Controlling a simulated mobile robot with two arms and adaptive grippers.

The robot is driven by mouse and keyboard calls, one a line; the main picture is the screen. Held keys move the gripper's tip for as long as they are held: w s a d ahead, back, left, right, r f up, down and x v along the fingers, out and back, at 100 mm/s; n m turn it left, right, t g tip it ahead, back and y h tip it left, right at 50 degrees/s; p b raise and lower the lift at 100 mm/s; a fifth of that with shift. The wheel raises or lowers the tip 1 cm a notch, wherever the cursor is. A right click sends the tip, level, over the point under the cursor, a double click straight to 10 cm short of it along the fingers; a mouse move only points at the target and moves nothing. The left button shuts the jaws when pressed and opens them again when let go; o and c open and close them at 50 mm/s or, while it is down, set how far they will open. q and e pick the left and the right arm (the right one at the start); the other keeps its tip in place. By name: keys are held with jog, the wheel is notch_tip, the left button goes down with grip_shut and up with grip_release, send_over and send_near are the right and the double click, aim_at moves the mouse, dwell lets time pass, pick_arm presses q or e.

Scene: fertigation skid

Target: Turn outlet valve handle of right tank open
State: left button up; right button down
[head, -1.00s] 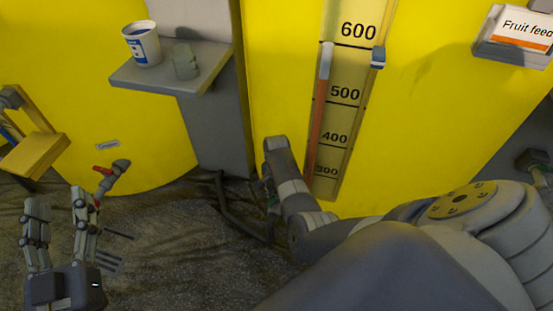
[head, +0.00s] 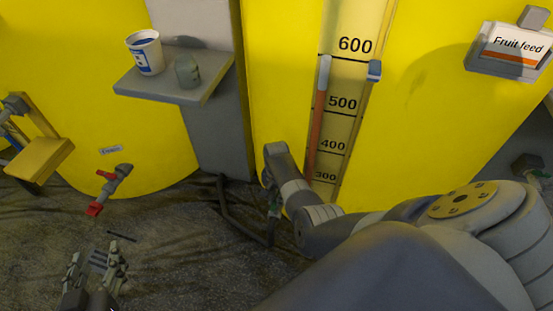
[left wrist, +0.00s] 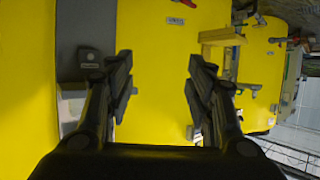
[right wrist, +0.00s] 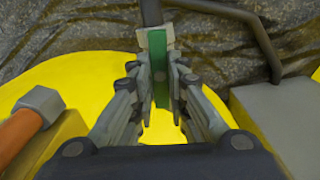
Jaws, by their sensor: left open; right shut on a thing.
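The right tank (head: 440,110) is the large yellow wall with the level scale. My right gripper (right wrist: 160,75) is low in front of it, shut on a green handle (right wrist: 159,62) that stands between its fingers beside a light block. In the head view my right arm hides most of this handle; a little green (head: 273,209) shows beside the wrist. I cannot tell how far the handle is turned. My left gripper (head: 90,266) is open and empty, low over the ground at the bottom left; its spread fingers (left wrist: 158,75) also show in the left wrist view.
The left tank (head: 80,80) has an outlet valve (head: 117,181) with red handles. A dark bent pipe (head: 240,222) runs low beside my right gripper.

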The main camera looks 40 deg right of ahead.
jog(key=shift+n+p, duration=0.35)
jog(key=shift+n, duration=0.45)
pick_arm(q)
jog(key=s+f+g, duration=0.1)
jog(key=s+a+f+g, duration=0.1)
jog(key=s+f+y, duration=0.1)
jog(key=f, duration=0.1)
jog(key=shift+s+a+g, duration=0.1)
jog(key=shift+a+g, duration=0.15)
jog(key=shift+g, duration=0.15)
pick_arm(e)
jog(key=c, duration=1.6)
grip_release()
jog(key=shift+o, duration=0.2)
jog(key=shift+r, duration=0.1)
notch_tip(320, 180, up, 12)
